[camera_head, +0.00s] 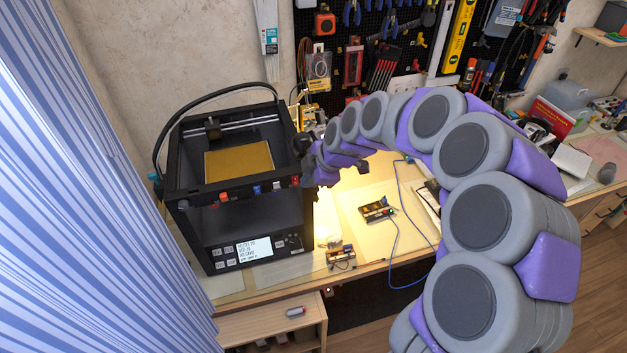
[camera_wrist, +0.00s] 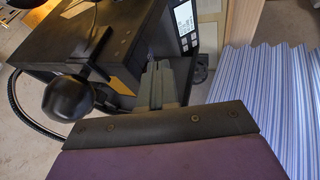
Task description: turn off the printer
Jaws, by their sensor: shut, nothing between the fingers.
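The printer (camera_head: 235,215) is a black open-frame 3D printer on the desk at the left. Its bed (camera_head: 239,160) is golden-brown, and its lit screen (camera_head: 254,249) shows text too small to read surely. A small red part (camera_head: 295,181) sits at the right end of its front rail; I cannot tell if it is a switch. My gripper (camera_head: 311,172) is beside the printer's upper right side, partly hidden by my arm. In the wrist view the grey fingers (camera_wrist: 159,84) are together and empty, close to the printer (camera_wrist: 110,35). Contact cannot be told.
A black round knob (camera_wrist: 72,98) stands left of the fingers. A blue-striped curtain (camera_head: 90,200) hangs left of the printer. Small electronics (camera_head: 376,210) and a blue cable (camera_head: 398,240) lie on the desk to the right. A tool-covered pegboard (camera_head: 400,25) is behind.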

